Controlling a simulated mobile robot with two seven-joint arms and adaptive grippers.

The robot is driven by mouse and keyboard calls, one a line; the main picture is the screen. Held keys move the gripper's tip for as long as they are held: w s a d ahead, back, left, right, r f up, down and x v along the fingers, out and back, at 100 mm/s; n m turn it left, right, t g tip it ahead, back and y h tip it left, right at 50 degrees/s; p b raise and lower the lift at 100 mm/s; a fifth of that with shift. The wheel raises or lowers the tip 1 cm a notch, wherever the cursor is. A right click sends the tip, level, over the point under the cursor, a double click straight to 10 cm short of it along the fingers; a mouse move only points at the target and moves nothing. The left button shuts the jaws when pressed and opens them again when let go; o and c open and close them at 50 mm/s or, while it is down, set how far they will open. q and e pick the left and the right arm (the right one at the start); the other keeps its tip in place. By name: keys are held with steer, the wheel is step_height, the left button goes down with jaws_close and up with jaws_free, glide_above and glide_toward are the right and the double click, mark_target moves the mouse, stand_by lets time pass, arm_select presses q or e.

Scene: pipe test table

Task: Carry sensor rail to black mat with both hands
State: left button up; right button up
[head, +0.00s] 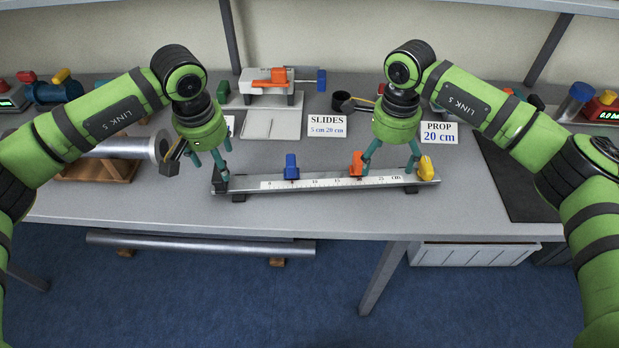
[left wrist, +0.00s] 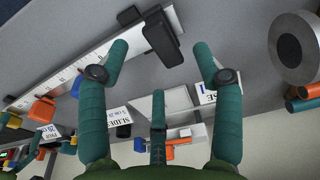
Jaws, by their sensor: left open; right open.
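The sensor rail (head: 330,184) lies along the table's front, a long bar with a white scale. A blue slide (head: 291,167), an orange slide (head: 357,163) and a yellow piece (head: 427,168) sit on it. My left gripper (head: 213,168) is open over the rail's left end; in the left wrist view (left wrist: 160,48) its fingers are spread with a black block (left wrist: 162,38) of the rail between them. My right gripper (head: 389,172) is open over the right part, between orange and yellow. Finger contact cannot be told. The black mat (head: 510,175) lies at the right, partly hidden by my right arm.
Cards reading SLIDES (head: 327,126) and PROP (head: 440,133) stand behind the rail. A metal pipe on a wooden stand (head: 100,168) is at the left. A white device (head: 268,90) stands behind. A pipe (head: 200,246) lies below the table. The visible mat surface is clear.

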mark_target(379, 180)
arm_select(q)
steer(key=shift+w+f, duration=0.15)
steer(key=shift+f, duration=0.9)
steer(key=shift+w+f, duration=0.2)
steer(key=shift+f, duration=0.85)
steer(key=shift+w+f, duration=0.15)
steer(key=shift+f, duration=0.9)
arm_select(e)
steer(key=shift+f, duration=3.2)
arm_select(q)
steer(key=c, duration=0.8)
arm_select(e)
steer(key=c, duration=0.8)
arm_select(q)
jaws_close()
arm_select(e)
steer(key=c, duration=0.8)
steer(key=shift+c, duration=0.6)
arm_select(q)
steer(key=shift+r, duration=0.1)
